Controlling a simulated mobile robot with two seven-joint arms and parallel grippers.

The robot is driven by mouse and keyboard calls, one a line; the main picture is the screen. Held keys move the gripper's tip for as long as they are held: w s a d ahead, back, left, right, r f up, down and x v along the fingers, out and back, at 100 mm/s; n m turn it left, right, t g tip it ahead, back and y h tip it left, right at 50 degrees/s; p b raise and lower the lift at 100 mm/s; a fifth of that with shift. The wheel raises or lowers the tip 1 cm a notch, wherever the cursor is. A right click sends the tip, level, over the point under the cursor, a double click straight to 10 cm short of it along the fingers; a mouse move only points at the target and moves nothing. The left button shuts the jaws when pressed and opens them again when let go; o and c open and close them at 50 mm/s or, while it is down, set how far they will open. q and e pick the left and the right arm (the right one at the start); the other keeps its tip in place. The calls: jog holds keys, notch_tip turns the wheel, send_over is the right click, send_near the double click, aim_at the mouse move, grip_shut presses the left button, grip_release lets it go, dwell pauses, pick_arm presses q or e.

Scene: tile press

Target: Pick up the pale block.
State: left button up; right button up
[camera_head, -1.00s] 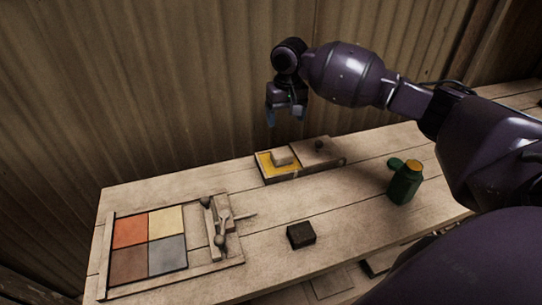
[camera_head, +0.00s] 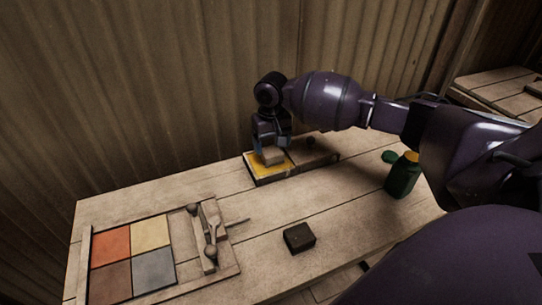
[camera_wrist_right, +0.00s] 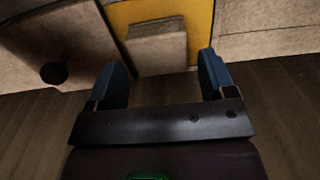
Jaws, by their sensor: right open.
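The pale block (camera_head: 272,156) sits on the yellow surface (camera_head: 256,165) of a shallow tray at the back of the bench. My right gripper (camera_head: 271,146) is just above it, fingers pointing down, and partly covers it. In the right wrist view the pale block (camera_wrist_right: 157,46) lies on the yellow area (camera_wrist_right: 199,20), ahead of the open right fingers (camera_wrist_right: 168,75) and roughly between their lines. The gripper is empty. Whether the fingertips reach down beside the block cannot be told. My left gripper is out of view.
The tray's wooden lid with a dark knob (camera_head: 311,141) lies beside the yellow part. A dark block (camera_head: 299,238) and a green bottle (camera_head: 403,175) stand on the bench. A frame of coloured tiles (camera_head: 152,231) and a lever press (camera_head: 209,236) are at left. A corrugated wall stands behind.

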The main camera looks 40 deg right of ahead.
aim_at(272, 150)
notch_tip(272, 150, down, 4)
jog(key=shift+d+f+b, duration=0.1)
jog(key=shift+b, duration=0.35)
jog(key=c, duration=0.7)
